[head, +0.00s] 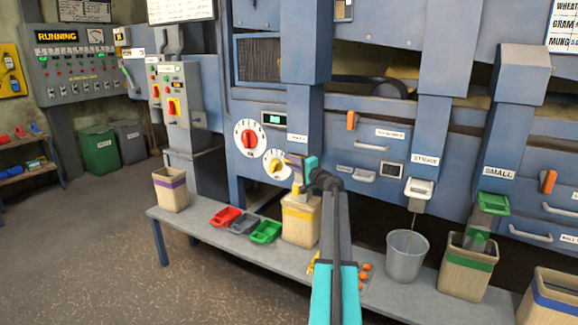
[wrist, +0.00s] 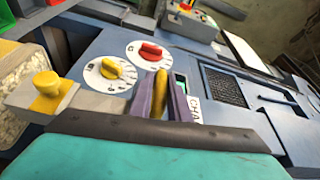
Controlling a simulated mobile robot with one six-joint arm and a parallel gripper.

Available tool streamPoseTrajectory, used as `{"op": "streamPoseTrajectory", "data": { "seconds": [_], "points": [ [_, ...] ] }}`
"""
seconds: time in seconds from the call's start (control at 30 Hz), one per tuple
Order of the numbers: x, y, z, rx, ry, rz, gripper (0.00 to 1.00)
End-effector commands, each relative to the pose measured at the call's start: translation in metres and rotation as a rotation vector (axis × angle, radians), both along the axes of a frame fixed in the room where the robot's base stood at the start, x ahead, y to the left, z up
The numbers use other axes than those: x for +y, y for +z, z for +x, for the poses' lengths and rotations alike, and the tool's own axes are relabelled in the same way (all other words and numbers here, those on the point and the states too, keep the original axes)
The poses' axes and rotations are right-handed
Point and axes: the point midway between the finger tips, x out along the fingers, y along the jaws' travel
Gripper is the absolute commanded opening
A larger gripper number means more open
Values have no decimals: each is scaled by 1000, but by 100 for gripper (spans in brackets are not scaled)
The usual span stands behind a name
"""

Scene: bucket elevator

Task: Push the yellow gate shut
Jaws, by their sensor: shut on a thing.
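The yellow gate is at the chaff spout, above a sack with a yellow band (head: 301,222). My gripper (head: 297,163) is at this spout, in front of the blue machine. In the wrist view, the purple fingers of my gripper (wrist: 161,98) are closed on a narrow yellow bar (wrist: 161,86), which looks like part of the yellow gate. A yellow knob on a pale block (wrist: 45,84) shows to the left of the fingers. In the head view a yellow part (head: 297,188) shows just below my gripper. My arm and gripper hide much of the spout, so the gate's opening cannot be seen.
A red dial (head: 249,138) and a yellow dial (head: 276,163) sit on the panel close to my gripper. Red, grey and green trays (head: 265,232) lie on the bench (head: 187,224). A grey bucket (head: 407,257) stands to the right. The floor at left is clear.

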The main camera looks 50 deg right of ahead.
Motion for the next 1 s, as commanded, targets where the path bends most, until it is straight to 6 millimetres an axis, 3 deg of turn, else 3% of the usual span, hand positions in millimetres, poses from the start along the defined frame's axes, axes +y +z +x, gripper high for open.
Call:
{"op": "streamPoseTrajectory", "data": {
  "seconds": [0.23, 0.27, 0.37, 0.77, 1.0],
  "points": [
    [-5, 7, 0, -9, -12, 2, 0],
    [-6, 7, 0, -9, -13, 2, 19],
    [-5, 6, 0, -8, -11, 2, 32],
    [-3, 3, -3, -3, -7, 1, 32],
    [1, 1, -20, -3, -7, 1, 32]
  ]
}}
